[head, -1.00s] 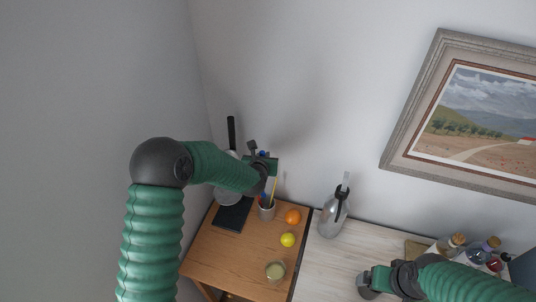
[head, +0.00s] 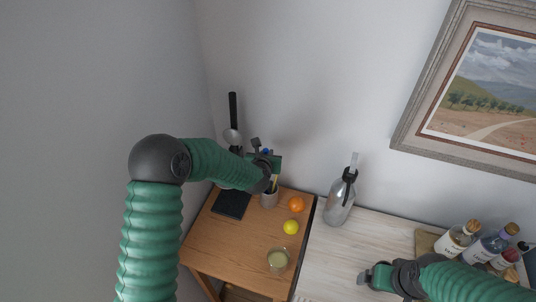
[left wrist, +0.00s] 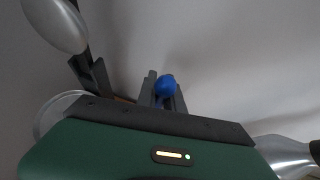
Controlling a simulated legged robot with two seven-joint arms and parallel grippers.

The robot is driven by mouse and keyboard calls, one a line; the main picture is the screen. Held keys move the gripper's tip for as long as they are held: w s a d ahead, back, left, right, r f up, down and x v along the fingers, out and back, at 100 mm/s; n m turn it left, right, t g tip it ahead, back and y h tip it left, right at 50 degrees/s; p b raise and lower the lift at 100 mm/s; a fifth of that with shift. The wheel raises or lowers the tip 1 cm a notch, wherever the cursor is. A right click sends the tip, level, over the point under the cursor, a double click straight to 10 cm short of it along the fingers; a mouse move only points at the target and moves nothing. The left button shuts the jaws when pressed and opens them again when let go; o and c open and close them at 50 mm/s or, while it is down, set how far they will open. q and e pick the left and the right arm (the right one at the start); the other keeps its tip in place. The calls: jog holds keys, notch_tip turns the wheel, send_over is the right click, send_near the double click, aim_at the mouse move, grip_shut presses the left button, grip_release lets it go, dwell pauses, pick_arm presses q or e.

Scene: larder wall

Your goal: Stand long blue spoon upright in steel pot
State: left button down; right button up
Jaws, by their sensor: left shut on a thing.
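The long blue spoon (left wrist: 165,86) shows as a rounded blue end between the fingers of my left gripper (left wrist: 163,92) in the left wrist view. My left gripper (head: 266,158) is shut on it, above the grey steel pot (head: 269,200) in the head view. The spoon's lower part is hidden by the gripper and arm, so I cannot tell whether it is inside the pot. A thin yellow stick (head: 275,184) rises from the pot. My right gripper (head: 370,278) is low over the pale counter, away from the pot; its jaw opening is unclear.
An orange (head: 297,204), a lemon (head: 291,227) and a small jar (head: 277,260) stand on the wooden top (head: 230,245). A black slab (head: 232,204) lies at left. A black upright handle (head: 233,110) rises behind. A silver bottle (head: 338,205) stands right. Several bottles (head: 484,246) stand further right.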

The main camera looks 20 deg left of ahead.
pick_arm(q)
jog(key=shift+d, duration=0.45)
jog(key=c, duration=1.7)
grip_release()
jog(key=shift+w+d, duration=0.1)
jog(key=shift+d, duration=0.45)
jog(key=o, duration=0.3)
jog(key=shift+r, duration=0.1)
jog(key=b+v, duration=0.1)
jog(key=v, duration=0.4)
jog(key=b+v, duration=0.1)
jog(key=v, duration=0.5)
jog(key=b+v, duration=0.1)
jog(key=v, duration=0.4)
jog(key=shift+s+a+b, duration=0.4)
pick_arm(e)
jog(key=f, duration=0.2)
jog(key=d+f, duration=0.1)
jog(key=f, duration=0.1)
pick_arm(q)
jog(key=shift+d+r, duration=0.1)
jog(key=shift+d, duration=0.15)
pick_arm(e)
jog(key=shift+d+f, duration=0.1)
jog(key=shift+d, duration=0.15)
pick_arm(q)
jog(key=shift+a, duration=0.1)
pick_arm(e)
jog(key=shift+a, duration=0.1)
